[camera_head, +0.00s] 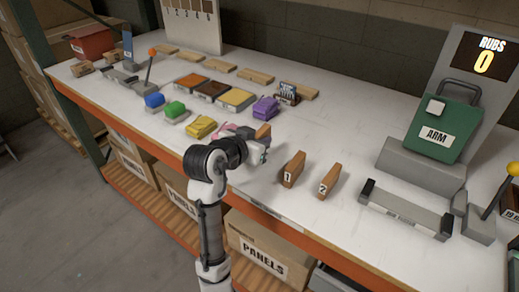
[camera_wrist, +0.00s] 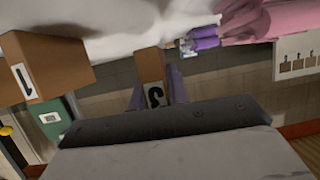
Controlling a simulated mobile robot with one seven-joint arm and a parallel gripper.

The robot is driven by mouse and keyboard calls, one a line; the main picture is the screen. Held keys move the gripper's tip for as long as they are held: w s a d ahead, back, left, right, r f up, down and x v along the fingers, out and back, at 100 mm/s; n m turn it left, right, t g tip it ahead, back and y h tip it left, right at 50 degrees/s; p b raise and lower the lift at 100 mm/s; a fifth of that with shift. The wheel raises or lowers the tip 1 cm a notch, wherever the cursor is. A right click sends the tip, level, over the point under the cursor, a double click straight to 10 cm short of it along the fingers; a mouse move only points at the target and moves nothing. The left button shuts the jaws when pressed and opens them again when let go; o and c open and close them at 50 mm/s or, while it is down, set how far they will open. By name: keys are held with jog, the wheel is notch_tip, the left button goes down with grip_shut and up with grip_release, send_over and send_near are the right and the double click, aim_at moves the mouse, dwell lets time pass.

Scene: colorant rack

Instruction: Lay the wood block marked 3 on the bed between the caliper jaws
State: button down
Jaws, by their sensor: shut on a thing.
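My gripper (camera_head: 264,146) is shut on the wood block marked 3 (camera_wrist: 150,68), whose numbered end shows between the fingers in the wrist view. In the head view only a brown piece of this block (camera_head: 263,130) shows past the gripper, over the near part of the bench. The caliper bed (camera_head: 405,208) is a long grey bar at the right front, with dark jaws at both ends and nothing lying on it. Wood block 1 (camera_head: 293,169) and wood block 2 (camera_head: 328,181) stand on the bench between my gripper and the bed.
A green box marked ARM (camera_head: 437,128) sits on a grey stand behind the bed, below a counter reading 0. A yellow-knobbed lever (camera_head: 494,200) stands to the bed's right.

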jog(key=shift+f+p, duration=0.3)
jog(key=shift+f, duration=1.4)
jog(key=shift+f, duration=0.2)
jog(key=c, duration=1.3)
grip_release()
jog(key=shift+c, duration=0.2)
jog(key=b+v, duration=0.3)
jog(key=v, duration=1.1)
jog(key=shift+d+r, duration=0.2)
jog(key=shift+r, duration=0.05)
jog(key=shift+w, duration=0.1)
